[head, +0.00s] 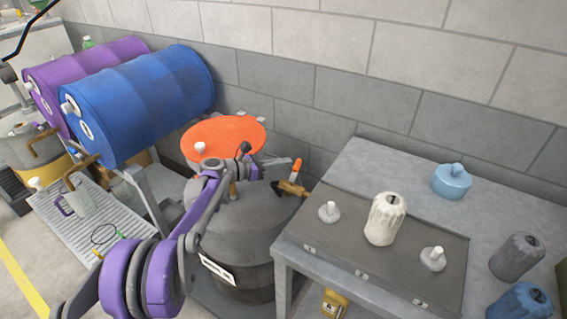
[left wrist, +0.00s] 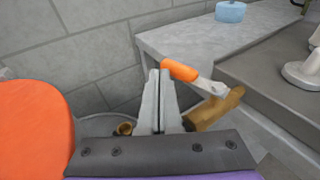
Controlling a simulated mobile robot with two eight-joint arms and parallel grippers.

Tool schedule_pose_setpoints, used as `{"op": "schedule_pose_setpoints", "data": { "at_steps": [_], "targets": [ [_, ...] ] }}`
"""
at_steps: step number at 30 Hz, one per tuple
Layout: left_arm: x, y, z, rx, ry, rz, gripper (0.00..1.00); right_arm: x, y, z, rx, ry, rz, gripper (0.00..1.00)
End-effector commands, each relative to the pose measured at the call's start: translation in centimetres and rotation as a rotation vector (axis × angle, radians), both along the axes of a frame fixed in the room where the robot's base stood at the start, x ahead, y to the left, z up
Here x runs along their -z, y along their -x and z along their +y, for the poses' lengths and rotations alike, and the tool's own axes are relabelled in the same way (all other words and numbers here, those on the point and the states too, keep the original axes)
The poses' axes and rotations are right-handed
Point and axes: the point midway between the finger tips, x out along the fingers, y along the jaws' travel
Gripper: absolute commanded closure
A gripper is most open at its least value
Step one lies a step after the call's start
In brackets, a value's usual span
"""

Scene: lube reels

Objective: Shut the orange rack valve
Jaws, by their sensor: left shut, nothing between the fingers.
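The orange rack valve has an orange-tipped grey lever (head: 297,166) and a brass body (head: 292,188). In the head view it sits at the right side of the dark drum, near the table. My left gripper (head: 279,166) reaches over the drum from the left, its tips close to the lever. In the left wrist view the fingers (left wrist: 160,98) are shut and empty. The orange grip (left wrist: 180,70) is just right of the fingertips, and the brass body (left wrist: 213,108) lies lower right. Whether the fingers touch the lever I cannot tell. My right gripper is not in view.
The grey table (head: 350,165) is close on the right, with several containers. Blue (head: 145,100) and purple drums lie at the left. The block wall is behind.

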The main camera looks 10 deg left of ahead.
Motion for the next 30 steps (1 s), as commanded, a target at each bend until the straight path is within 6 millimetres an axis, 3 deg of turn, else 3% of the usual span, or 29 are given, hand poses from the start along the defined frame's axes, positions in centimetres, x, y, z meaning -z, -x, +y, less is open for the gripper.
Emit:
{"op": "schedule_pose_setpoints", "data": {
  "at_steps": [15,30],
  "targets": [
    [-1.8,5.6,7.0,-0.004,0.0,0.0,1.0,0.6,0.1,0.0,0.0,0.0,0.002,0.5],
    [-2.0,6.3,7.8,-0.001,0.0,0.0,1.0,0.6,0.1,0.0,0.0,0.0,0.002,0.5]
  ]
}}
